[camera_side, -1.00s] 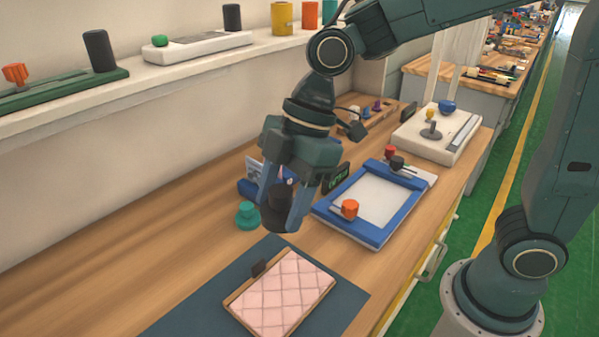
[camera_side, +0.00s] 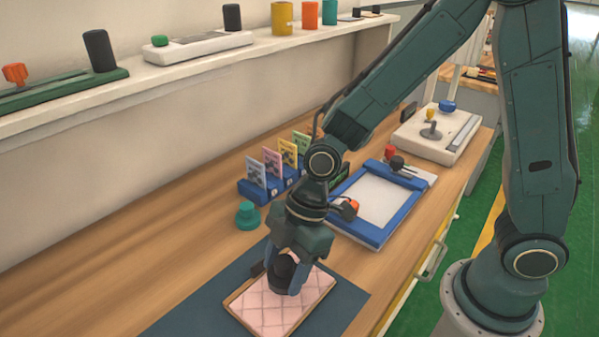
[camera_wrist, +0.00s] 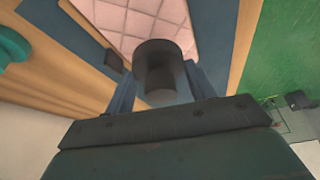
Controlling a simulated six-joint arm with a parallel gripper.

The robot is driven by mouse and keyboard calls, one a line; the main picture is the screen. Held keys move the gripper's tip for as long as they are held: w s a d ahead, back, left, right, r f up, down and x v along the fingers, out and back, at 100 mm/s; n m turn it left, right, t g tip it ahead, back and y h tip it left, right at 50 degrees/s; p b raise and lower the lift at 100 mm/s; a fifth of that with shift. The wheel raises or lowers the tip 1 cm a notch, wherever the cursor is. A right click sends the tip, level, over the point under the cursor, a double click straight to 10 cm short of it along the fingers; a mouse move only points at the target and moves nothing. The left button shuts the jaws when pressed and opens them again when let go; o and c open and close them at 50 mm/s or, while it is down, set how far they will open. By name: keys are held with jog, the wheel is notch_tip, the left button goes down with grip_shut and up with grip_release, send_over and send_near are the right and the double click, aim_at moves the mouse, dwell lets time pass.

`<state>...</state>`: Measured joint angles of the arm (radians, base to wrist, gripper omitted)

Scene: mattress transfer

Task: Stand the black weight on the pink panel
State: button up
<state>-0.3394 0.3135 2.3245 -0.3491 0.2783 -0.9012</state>
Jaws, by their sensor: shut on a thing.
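The black weight (camera_side: 281,273) is a dark cylinder, upright between the fingers of my gripper (camera_side: 285,283). My gripper is shut on it, low over the pink panel (camera_side: 262,309). The panel is a pink quilted pad with a tan edge. In the wrist view the weight (camera_wrist: 158,68) sits between both fingers (camera_wrist: 158,90), in front of the pink panel (camera_wrist: 150,18). I cannot tell whether the underside of the weight touches the panel.
A dark blue mat (camera_side: 205,312) lies under the panel. A teal knob-shaped piece (camera_side: 247,216) stands behind it. A blue holder with cards (camera_side: 262,187) and a blue-framed white tray (camera_side: 398,214) are farther back. Bare wood (camera_side: 120,265) lies to the left.

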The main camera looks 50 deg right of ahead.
aim_at(285, 281)
jog(key=shift+f, duration=0.15)
jog(key=shift+f, duration=1.85)
jog(key=shift+f, duration=0.2)
jog(key=o, duration=1.3)
jog(key=shift+r, duration=0.2)
jog(key=shift+v, duration=6)
jog(key=shift+s, duration=0.1)
